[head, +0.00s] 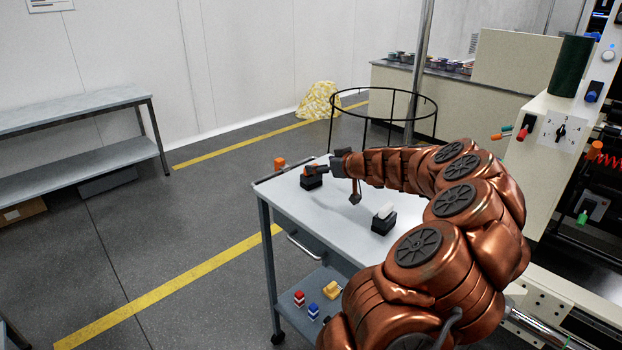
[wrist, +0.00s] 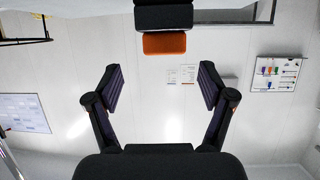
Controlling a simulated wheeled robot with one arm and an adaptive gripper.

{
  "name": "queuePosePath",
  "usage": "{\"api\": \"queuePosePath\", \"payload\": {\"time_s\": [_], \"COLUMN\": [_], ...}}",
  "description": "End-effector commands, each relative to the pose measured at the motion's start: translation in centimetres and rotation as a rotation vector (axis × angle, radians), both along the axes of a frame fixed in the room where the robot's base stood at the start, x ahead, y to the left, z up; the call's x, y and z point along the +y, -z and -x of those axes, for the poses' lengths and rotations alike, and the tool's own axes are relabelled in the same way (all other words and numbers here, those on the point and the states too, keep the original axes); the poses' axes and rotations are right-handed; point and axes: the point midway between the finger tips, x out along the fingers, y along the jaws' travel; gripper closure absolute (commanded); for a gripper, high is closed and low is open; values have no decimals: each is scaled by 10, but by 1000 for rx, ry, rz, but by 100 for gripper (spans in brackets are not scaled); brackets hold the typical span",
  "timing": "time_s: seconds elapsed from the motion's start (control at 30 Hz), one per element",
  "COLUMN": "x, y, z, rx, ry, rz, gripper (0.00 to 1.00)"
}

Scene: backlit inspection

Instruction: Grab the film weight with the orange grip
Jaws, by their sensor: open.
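The film weight with the orange grip (head: 312,183) stands on the cart top near its far left part, a black block with orange showing on top. My gripper (head: 320,169) reaches in from the right at its level and partly hides it. In the wrist view, which looks upside down, the orange grip (wrist: 165,43) shows at the top centre, joined to the dark block (wrist: 165,17). The open fingers (wrist: 158,76) are spread to either side of its line, with the grip beyond the fingertips and nothing between them.
A similar black weight with a white grip (head: 384,219) stands on the cart top (head: 335,220), nearer and to the right. A small orange object (head: 279,163) is at the cart's far left corner. A black wire ring stand (head: 384,97) rises behind. Small items lie on the lower shelf (head: 318,278).

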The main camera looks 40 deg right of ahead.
Motion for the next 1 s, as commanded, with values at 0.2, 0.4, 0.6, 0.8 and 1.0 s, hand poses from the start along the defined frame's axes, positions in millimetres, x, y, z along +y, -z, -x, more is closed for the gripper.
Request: {"api": "queuePosePath", "payload": {"time_s": [0.2,0.4,0.6,0.8,1.0], "x": [3,2,2,1,1], "y": [11,22,23,23,23], "z": [-23,-41,-46,-45,-45], "rx": [1,3,0,0,0], "ry": [-3,-3,-3,-3,-3], "rz": [-3,-3,0,0,0], "gripper": [19,19,19,24,45]}}
